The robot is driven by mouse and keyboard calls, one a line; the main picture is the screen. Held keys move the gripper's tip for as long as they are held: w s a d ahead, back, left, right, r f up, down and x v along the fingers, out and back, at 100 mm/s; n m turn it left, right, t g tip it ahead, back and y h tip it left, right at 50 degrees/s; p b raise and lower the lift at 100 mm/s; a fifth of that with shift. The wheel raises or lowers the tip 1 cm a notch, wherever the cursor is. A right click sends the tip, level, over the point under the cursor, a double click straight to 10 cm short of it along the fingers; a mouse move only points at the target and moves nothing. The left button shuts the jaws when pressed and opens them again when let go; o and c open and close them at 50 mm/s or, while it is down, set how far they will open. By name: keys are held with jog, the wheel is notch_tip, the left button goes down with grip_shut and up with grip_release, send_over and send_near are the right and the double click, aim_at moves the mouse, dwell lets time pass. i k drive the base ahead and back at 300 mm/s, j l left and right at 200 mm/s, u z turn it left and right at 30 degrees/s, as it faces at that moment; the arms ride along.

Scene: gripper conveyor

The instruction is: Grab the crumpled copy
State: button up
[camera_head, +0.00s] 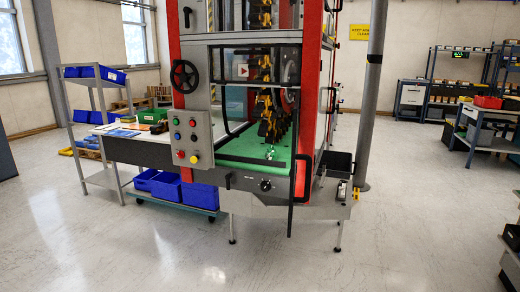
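My gripper is not in view. I cannot make out a crumpled copy for certain. The tall machine (311,100) with red posts stands in the middle. Inside it, yellow and black gripper parts (267,110) hang in a column above a green bed (235,146). A small pale or shiny item (270,153) lies on the green bed, too small to identify. A side table (140,150) on the machine's left bears several flat printed papers (122,134), a green box (152,115) and a dark item.
A control panel (187,138) with buttons and a black handwheel (184,76) face forward. A grey pole (374,90) stands right of the machine. Blue bins (165,186) sit under the side table. A shelf cart (92,84) stands left. The pale floor in front is clear.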

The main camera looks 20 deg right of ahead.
aim_at(271, 153)
jog(key=l, duration=0.7)
jog(key=i+l+z, duration=0.15)
jog(key=l, duration=0.55)
jog(key=i+j, duration=0.35)
jog(key=j, duration=0.15)
jog(key=i+j, duration=0.35)
jog(key=j, duration=0.15)
jog(key=i+j, duration=0.3)
jog(key=j, duration=0.2)
jog(key=i+j, duration=0.35)
jog(key=j, duration=0.15)
jog(key=i+j, duration=0.35)
jog(key=j, duration=0.15)
jog(key=i+l, duration=0.75)
jog(key=i+j+u, duration=0.05)
jog(key=i, duration=0.05)
